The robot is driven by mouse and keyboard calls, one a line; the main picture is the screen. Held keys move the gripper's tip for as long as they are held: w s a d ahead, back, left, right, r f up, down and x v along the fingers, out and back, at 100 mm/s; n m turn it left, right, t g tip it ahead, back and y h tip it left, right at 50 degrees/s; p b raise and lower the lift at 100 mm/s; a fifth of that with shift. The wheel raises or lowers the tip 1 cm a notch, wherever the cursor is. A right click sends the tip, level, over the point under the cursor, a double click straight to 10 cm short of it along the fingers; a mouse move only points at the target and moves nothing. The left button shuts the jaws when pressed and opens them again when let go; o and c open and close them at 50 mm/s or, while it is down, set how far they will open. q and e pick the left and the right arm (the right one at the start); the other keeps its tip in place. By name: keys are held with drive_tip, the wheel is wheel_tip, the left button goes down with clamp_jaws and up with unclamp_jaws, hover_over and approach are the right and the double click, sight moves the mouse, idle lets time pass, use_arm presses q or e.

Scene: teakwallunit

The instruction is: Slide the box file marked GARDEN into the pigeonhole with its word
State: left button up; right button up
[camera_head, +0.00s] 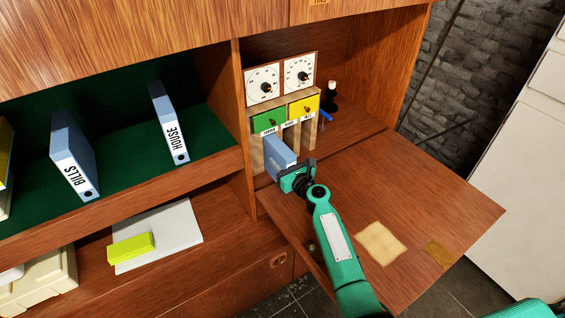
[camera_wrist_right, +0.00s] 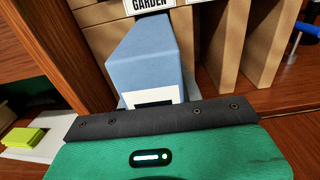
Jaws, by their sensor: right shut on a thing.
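My right gripper (camera_head: 297,172) is shut on a blue box file (camera_head: 279,151) at its near end. The file's far end is at the leftmost pigeonhole of a wooden rack (camera_head: 256,155), under the GARDEN label (camera_wrist_right: 150,4). The file appears to enter between the dividers; how deep is hard to tell. The file also shows in the right wrist view (camera_wrist_right: 150,60), lined up below that label, with a white label at its near end whose word is hidden by the gripper. My left gripper is not in view.
Box files marked BILLS (camera_head: 75,160) and HOUSE (camera_head: 168,125) stand on the green shelf at left. The drop-down flap (camera_head: 420,205) is mostly clear.

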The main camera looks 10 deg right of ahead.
drive_tip(key=shift+b+x, duration=0.75)
drive_tip(key=shift+x, duration=1.55)
idle(3.5)
drive_tip(key=shift+p+v, duration=1.4)
drive_tip(key=shift+v, duration=1.35)
drive_tip(key=shift+p+v, duration=0.95)
drive_tip(key=shift+v, duration=2)
